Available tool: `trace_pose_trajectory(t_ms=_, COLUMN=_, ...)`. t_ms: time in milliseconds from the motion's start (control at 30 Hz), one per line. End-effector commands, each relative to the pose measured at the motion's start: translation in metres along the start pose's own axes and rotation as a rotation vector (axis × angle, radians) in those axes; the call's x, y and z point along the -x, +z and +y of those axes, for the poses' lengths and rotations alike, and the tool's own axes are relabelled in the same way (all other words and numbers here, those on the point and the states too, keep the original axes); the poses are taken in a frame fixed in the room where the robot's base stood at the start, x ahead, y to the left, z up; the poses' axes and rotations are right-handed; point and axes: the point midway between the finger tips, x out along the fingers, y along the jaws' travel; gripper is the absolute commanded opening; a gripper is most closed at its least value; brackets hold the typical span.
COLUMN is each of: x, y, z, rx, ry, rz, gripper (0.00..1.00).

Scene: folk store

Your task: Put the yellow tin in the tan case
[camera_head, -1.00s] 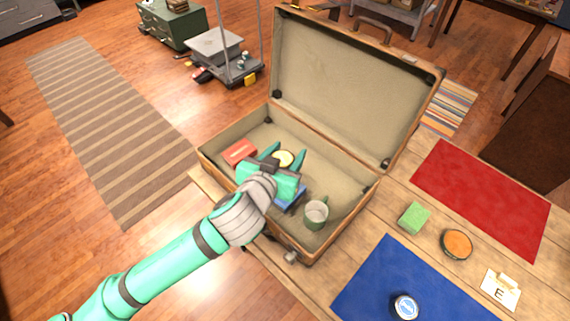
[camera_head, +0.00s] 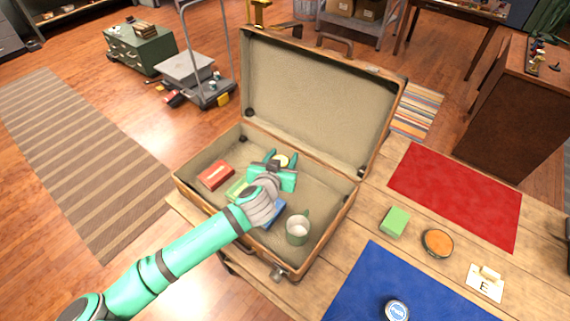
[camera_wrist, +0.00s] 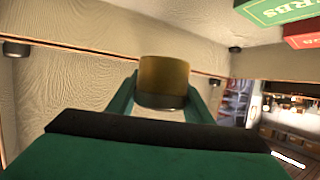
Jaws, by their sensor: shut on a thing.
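The tan case (camera_head: 178,190) lies open on the wooden table, with its lid (camera_head: 310,95) raised at the back. My gripper (camera_head: 281,160) is inside the outline of the case, near the lid side. It is shut on the yellow tin (camera_head: 282,161), whose pale top shows between the fingers. In the wrist view the tin (camera_wrist: 163,75) stands between both fingertips, yellow-gold with a dark lower band. I cannot tell whether the tin touches the case floor.
The case also holds a red box (camera_head: 215,175), a green box (camera_head: 236,189), a blue item (camera_head: 273,212) partly behind my arm, and a mug (camera_head: 297,231). On the table lie a green block (camera_head: 394,221), an orange-topped tin (camera_head: 437,242), and red (camera_head: 458,192) and blue (camera_head: 385,275) mats.

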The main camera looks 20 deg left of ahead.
Motion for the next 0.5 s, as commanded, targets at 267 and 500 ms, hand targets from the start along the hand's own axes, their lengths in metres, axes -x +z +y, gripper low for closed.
trace_pose_trajectory(t_ms=267, x=-0.016, y=0.028, z=0.0, rx=-0.002, ry=-0.001, rz=-0.002, gripper=0.22)
trace_pose_trajectory(t_ms=500, x=-0.017, y=0.031, z=-0.001, rx=0.001, ry=-0.002, rz=0.0, gripper=0.22)
